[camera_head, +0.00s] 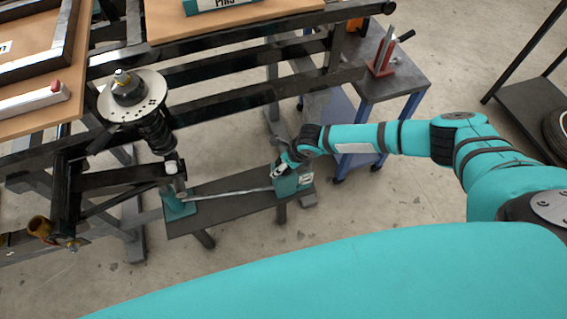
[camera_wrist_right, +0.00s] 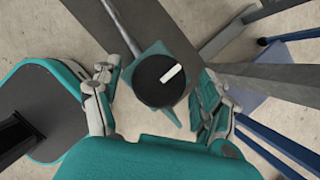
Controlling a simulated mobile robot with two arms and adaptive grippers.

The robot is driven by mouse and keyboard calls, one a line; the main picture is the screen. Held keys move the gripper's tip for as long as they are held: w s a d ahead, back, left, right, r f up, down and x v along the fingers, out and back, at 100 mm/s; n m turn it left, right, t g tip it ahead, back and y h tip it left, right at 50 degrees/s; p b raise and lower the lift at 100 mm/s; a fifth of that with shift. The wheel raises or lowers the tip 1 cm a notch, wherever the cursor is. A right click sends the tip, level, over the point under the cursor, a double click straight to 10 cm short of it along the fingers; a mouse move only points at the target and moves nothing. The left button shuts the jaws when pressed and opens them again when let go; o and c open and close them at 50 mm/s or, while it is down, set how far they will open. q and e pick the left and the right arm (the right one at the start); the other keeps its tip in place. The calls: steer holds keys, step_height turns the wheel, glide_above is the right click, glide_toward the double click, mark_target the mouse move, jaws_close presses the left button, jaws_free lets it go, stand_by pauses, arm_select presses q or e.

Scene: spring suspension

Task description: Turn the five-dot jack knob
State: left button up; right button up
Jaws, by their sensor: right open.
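The jack knob (camera_wrist_right: 153,92) is a round black disc with a white bar mark, on a teal block, in the middle of the right wrist view. I cannot make out any dots on it. The teal block (camera_head: 288,186) sits at the right end of a dark bench in the head view. A long metal rod (camera_head: 232,193) runs from it to the teal jack (camera_head: 178,207) under the suspension. My right gripper (camera_head: 281,170) is open above the block. In the wrist view its fingers (camera_wrist_right: 156,85) stand either side of the knob, apparently apart from it. My left gripper is out of view.
The dark bench (camera_head: 215,212) carries the jack parts. The spring suspension (camera_head: 155,130) and black frame (camera_head: 230,65) stand left and behind. A blue-legged cart (camera_head: 395,82) with a red tool (camera_head: 382,65) stands right of the gripper.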

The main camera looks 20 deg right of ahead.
steer(key=shift+f, duration=0.35)
steer(key=shift+c, duration=0.3)
steer(key=c, duration=1.1)
steer(key=shift+a+m, duration=0.1)
steer(key=shift+m, duration=0.2)
